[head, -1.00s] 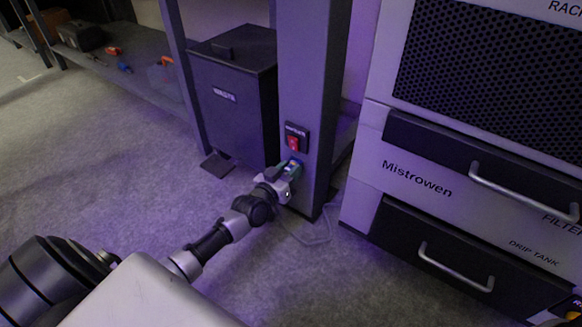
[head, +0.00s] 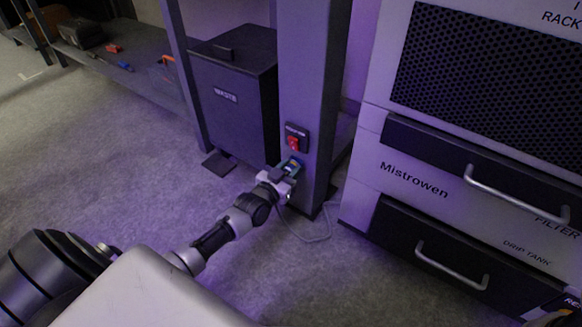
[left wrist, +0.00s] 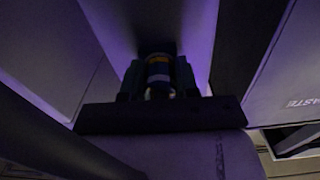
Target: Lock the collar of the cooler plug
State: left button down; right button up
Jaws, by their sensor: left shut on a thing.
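The cooler plug with its collar (left wrist: 158,72) shows in the left wrist view as a blue and yellow banded piece between my fingers. It sits at the face of the grey post (head: 306,85). My left gripper (head: 289,170) reaches the post just below the red switch and is shut on the plug's collar; its fingers also show in the left wrist view (left wrist: 158,80). In the head view the fingers hide most of the plug. Whether the collar is locked cannot be told. My right gripper is not in view.
A red switch (head: 296,141) is on the post above the plug. A dark waste bin (head: 235,100) stands left of the post. The Mistrowen cabinet (head: 364,160) with handled drawers stands right. The floor at left is clear.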

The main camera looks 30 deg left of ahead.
pick_arm(q)
jog(key=shift+w+r, duration=0.15)
jog(key=shift+r, duration=0.05)
jog(key=c, duration=0.8)
grip_release()
jog(key=shift+o, duration=0.2)
jog(key=shift+d+f, duration=0.1)
jog(key=shift+d, duration=0.15)
